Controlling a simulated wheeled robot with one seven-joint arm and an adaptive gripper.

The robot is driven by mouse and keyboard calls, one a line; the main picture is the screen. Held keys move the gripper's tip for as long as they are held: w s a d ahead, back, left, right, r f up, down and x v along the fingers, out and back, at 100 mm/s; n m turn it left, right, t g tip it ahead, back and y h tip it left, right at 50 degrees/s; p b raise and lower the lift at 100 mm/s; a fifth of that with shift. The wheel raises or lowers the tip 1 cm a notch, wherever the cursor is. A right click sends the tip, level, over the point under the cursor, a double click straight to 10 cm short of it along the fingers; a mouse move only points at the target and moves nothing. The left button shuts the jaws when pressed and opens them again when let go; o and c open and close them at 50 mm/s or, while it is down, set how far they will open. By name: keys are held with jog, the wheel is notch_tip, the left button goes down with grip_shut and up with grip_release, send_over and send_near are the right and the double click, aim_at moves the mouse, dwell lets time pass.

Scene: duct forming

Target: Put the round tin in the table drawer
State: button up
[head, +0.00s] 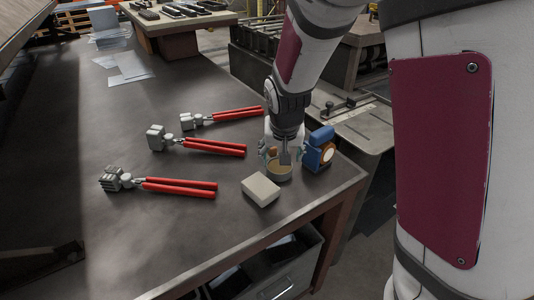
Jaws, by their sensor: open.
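The round tin (279,174) stands on the dark table (120,235) near its right front corner, partly hidden by my gripper. It looks tan and low. My gripper (280,158) points down at the tin, with its fingers open. The fingers overlap the tin in this view; whether they touch it cannot be told. The table drawer (288,280) is under the front edge of the table, pulled out at least partly, with dark things visible inside.
A beige block (261,190) lies just in front of the tin. A blue device with a round orange-rimmed face (320,150) stands close on the right. Several red-handled tools (205,147) lie to the left. The left front tabletop is clear.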

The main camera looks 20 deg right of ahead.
aim_at(280, 167)
jog(key=shift+b+x, duration=0.65)
jog(key=shift+x, duration=2.4)
jog(key=shift+a+r, duration=0.1)
jog(key=c, duration=1)
jog(key=shift+r, duration=0.1)
